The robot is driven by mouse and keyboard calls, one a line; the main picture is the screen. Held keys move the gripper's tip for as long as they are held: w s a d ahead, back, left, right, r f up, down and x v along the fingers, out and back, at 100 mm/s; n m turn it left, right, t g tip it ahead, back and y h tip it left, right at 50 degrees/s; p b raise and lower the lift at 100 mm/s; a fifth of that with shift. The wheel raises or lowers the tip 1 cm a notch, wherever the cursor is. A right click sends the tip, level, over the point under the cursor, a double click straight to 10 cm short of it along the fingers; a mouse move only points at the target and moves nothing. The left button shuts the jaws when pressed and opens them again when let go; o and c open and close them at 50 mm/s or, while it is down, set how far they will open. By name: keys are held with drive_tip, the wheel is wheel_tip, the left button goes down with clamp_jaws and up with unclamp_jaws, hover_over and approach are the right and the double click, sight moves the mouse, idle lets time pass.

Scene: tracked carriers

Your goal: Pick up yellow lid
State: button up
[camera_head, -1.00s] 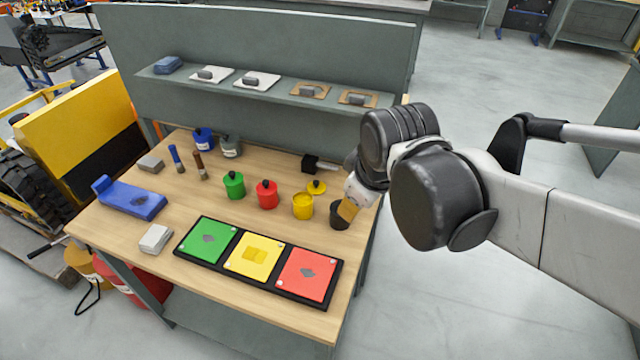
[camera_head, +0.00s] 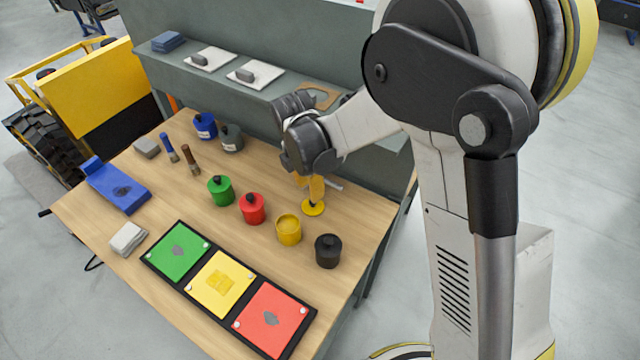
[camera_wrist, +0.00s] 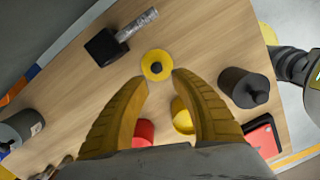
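The yellow lid (camera_head: 313,207) lies on the wooden table behind the open yellow pot (camera_head: 288,229). In the wrist view the lid (camera_wrist: 149,70) is a yellow disc with a dark knob (camera_wrist: 156,68). My gripper (camera_head: 314,196) is over the lid in the head view and partly hides it. In the wrist view my gripper's two yellow fingers (camera_wrist: 158,80) are spread apart, and the lid shows between and just beyond their tips. Nothing is between the fingers. I cannot tell the exact height of the fingertips above the lid.
Close by are the black pot (camera_head: 328,251), the red pot (camera_head: 252,209) and the green pot (camera_head: 221,191). A dark block with a metal bar (camera_wrist: 103,47) lies near the lid. A tray of coloured squares (camera_head: 186,283) is in front. A shelf (camera_head: 262,88) stands behind.

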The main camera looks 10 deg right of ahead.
sight(313, 204)
drive_tip(key=shift+w+d, duration=0.3)
drive_tip(key=shift+f, duration=0.3)
drive_tip(key=shift+f+b, duration=0.6)
drive_tip(key=shift+f, duration=0.35)
drive_tip(key=f, duration=0.1)
drive_tip(key=f+b, duration=0.1)
drive_tip(key=f, duration=0.1)
drive_tip(key=f+b, duration=0.1)
drive_tip(key=f, duration=0.1)
drive_tip(key=shift+w, duration=0.25)
drive_tip(key=shift+r, duration=0.1)
clamp_jaws()
